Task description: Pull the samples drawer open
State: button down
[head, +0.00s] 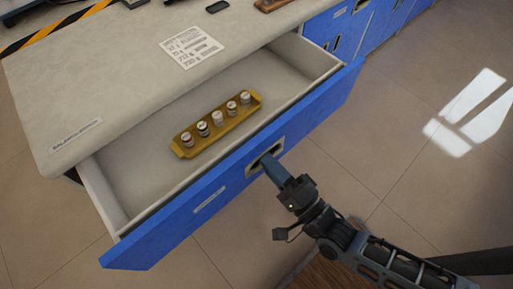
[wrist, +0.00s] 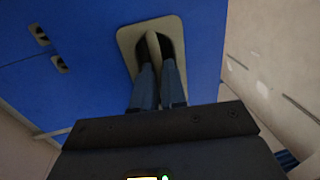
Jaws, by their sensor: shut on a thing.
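The samples drawer (head: 330,96) has a blue front and a pale inside, and it stands well open from the bench. A recessed handle (head: 252,170) sits in the middle of the drawer front; its beige surround also shows in the wrist view (wrist: 127,38). My gripper (head: 266,160) reaches into this recess and is shut on the handle. In the wrist view my two fingers (wrist: 159,70) go into the opening on either side of a pale bar; their tips are partly hidden inside. A yellow tray (head: 181,151) with several small capped vials lies in the drawer.
The pale bench top (head: 60,110) is above the drawer, with a printed sheet (head: 193,46) and a dark device (head: 217,7) on it. More blue drawer fronts (head: 345,30) stand at the upper right. The tiled floor (head: 400,180) right of the drawer is clear.

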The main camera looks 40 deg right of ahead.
jog(key=shift+s, duration=0.75)
jog(key=c, duration=1.5)
grip_release()
jog(key=shift+s+f+b, duration=0.1)
jog(key=shift+s+f, duration=0.15)
jog(key=shift+s, duration=1.05)
jog(key=shift+s+f+b, duration=0.1)
jog(key=shift+s+f, duration=0.15)
jog(key=shift+s, duration=1)
jog(key=shift+s+f+b, duration=0.1)
jog(key=shift+s+f, duration=0.15)
jog(key=shift+s, duration=1.05)
